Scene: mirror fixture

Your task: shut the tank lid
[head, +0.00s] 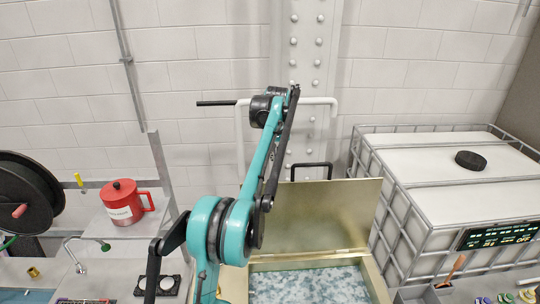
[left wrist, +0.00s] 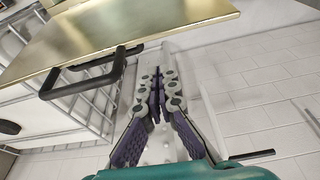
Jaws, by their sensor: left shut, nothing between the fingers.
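The tank (head: 376,280) is a brass-coloured box at the bottom centre of the head view, with blue-white mottled contents showing inside. Its lid (head: 335,212) stands raised at the back edge, open. A black bar handle (head: 312,166) sits at the lid's top edge. In the left wrist view the lid (left wrist: 150,28) crosses the top and its handle (left wrist: 78,88) is at left. My left gripper (left wrist: 157,88) is shut and empty, beside the handle and apart from it. In the head view its fingers cannot be made out behind my teal arm. My right gripper is not in view.
A caged white container (head: 440,190) with a black cap stands right of the tank. A red jug (head: 122,203) and a black reel (head: 25,195) are at left. A pale pipe frame (head: 315,101) and riveted column are behind the lid.

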